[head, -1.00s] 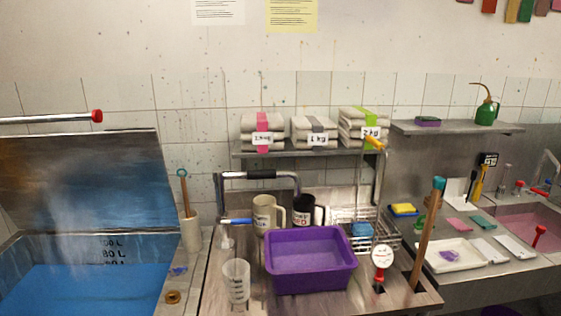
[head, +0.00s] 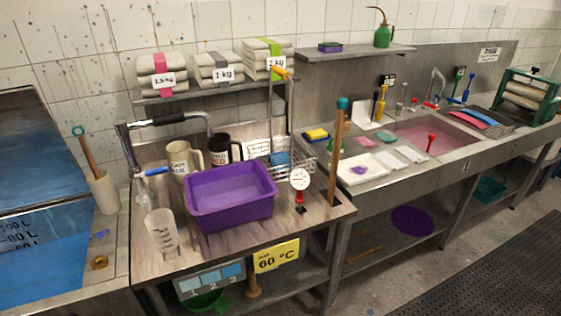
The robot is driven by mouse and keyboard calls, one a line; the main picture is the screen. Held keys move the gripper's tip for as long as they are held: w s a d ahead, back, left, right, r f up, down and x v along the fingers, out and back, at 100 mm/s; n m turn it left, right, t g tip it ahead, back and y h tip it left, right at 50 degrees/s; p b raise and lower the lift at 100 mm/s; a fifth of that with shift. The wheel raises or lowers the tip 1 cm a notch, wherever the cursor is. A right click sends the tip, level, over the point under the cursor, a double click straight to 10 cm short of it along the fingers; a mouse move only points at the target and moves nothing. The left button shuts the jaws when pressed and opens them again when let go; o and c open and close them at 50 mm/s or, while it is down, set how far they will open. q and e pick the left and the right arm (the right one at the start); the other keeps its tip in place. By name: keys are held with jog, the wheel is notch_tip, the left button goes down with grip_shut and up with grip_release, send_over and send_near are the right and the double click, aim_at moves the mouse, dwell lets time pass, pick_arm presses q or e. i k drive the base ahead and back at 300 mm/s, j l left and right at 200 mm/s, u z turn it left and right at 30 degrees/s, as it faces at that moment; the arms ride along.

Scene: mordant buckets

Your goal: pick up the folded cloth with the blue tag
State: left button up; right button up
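Three stacks of folded cream cloth stand on the wall shelf in the head view. The left stack (head: 152,88) has a pink band and a 1.5 kg label. The middle stack (head: 206,78) has a grey band and a 1 kg label. The right stack (head: 254,62) has a green band, its label partly covered by a yellow-handled thing. I see no blue tag on any of them. Neither of my grippers is in view.
A purple tub (head: 231,207), a measuring beaker (head: 162,231), two mugs and a dial gauge (head: 300,181) crowd the bench below the shelf. A wire basket (head: 303,157) holds something blue. A blue vat (head: 35,270) is at left, a pink sink (head: 445,136) at right.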

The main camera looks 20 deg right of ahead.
aim_at(279, 158)
jog(key=l, duration=2.1)
jog(key=k+u, duration=0.05)
